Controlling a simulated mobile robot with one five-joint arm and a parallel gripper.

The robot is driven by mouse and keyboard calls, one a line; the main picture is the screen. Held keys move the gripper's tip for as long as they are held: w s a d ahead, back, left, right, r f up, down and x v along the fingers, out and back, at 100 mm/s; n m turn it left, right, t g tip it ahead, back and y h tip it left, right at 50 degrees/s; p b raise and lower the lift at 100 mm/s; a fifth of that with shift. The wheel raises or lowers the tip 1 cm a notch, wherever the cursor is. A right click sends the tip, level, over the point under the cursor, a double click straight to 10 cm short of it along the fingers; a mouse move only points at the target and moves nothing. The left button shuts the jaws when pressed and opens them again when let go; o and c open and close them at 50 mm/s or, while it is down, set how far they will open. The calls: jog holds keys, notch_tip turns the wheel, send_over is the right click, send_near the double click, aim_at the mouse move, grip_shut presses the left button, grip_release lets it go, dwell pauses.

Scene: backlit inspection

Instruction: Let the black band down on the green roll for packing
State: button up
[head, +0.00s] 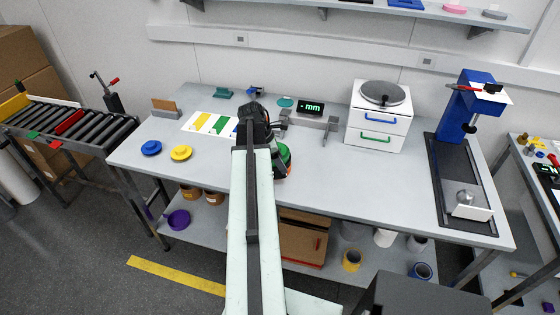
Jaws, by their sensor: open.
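My arm reaches over the grey table, and my dark gripper (256,117) is at its far end, open. A round green thing, which looks like the green roll (286,153), stands just right of my gripper and is partly hidden by my arm. Dark and orange parts show at its edge. I cannot make out the black band apart from these dark parts, nor tell whether it touches the roll.
Blue (151,148) and yellow (181,153) discs lie on the table at left. A white drawer box (378,134) and a blue press (470,110) stand at right. A roller conveyor (70,122) is at far left. The table right of my arm is largely clear.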

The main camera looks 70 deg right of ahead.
jog(key=p+v, duration=0.6)
jog(key=v, duration=0.1)
jog(key=shift+r+p, duration=0.3)
jog(key=shift+p, duration=0.05)
